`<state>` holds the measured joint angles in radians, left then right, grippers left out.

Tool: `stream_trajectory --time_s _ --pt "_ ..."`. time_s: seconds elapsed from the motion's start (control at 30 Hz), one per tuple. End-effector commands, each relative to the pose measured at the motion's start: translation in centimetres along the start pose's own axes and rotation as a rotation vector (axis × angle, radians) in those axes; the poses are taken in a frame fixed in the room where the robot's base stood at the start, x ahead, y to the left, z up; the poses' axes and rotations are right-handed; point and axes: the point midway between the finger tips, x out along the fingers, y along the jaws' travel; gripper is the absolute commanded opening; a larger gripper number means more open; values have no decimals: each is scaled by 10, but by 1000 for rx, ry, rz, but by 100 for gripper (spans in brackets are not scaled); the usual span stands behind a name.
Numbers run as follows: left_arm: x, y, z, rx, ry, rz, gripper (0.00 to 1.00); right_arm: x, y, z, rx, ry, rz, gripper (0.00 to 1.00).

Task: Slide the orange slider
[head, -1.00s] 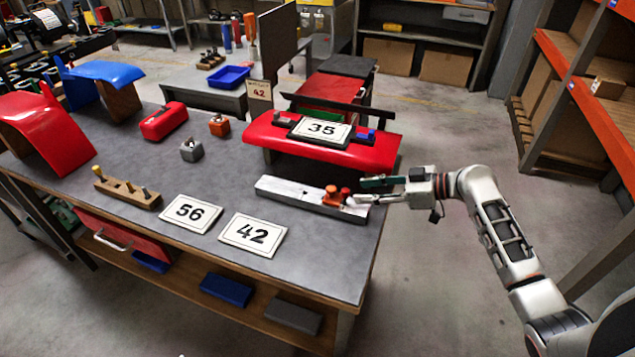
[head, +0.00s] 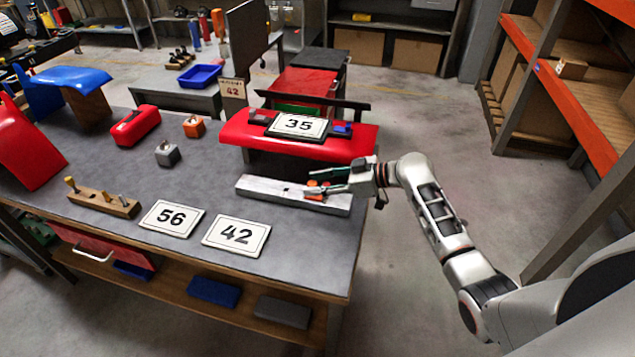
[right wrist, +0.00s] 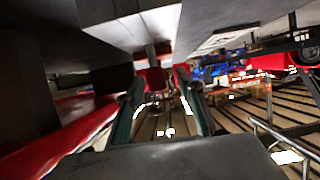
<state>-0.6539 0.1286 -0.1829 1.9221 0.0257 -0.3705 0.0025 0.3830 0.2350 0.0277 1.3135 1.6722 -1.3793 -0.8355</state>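The orange slider (head: 314,189) sits on a light grey rail (head: 265,187) near the right front part of the table. It is partly hidden by my right gripper (head: 311,182). The gripper reaches in from the right, its two fingers apart, one on the far side and one on the near side of the slider. In the right wrist view, the fingers of my right gripper (right wrist: 162,82) stand apart, with a red-orange piece that looks like the slider (right wrist: 153,78) between their tips. I cannot tell whether either finger touches it. My left gripper is not in view.
A red curved panel (head: 350,147) carrying a "35" sign (head: 299,125) stands just behind the rail. The "42" sign (head: 236,235) and "56" sign (head: 172,218) lie in front to the left. Open floor is on the right, before an orange shelf (head: 570,90).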

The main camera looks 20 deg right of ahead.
Motion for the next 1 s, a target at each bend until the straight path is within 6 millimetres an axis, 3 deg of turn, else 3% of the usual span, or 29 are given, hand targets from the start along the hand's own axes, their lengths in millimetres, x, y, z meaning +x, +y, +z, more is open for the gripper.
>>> stream_trajectory --time_s 0.17,0.3,0.33,0.57,0.8,1.0 --pt "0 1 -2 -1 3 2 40 0 0 0 0 0 0 37" --pt "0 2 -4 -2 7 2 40 0 0 0 0 0 0 3" --pt "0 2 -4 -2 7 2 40 0 0 0 0 0 0 0" --pt "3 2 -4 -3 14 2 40 8 0 -2 -2 1 -1 0" --pt "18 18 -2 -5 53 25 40 59 0 -20 -2 2 -2 0" --pt "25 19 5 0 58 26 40 87 0 -32 0 -1 -1 0"
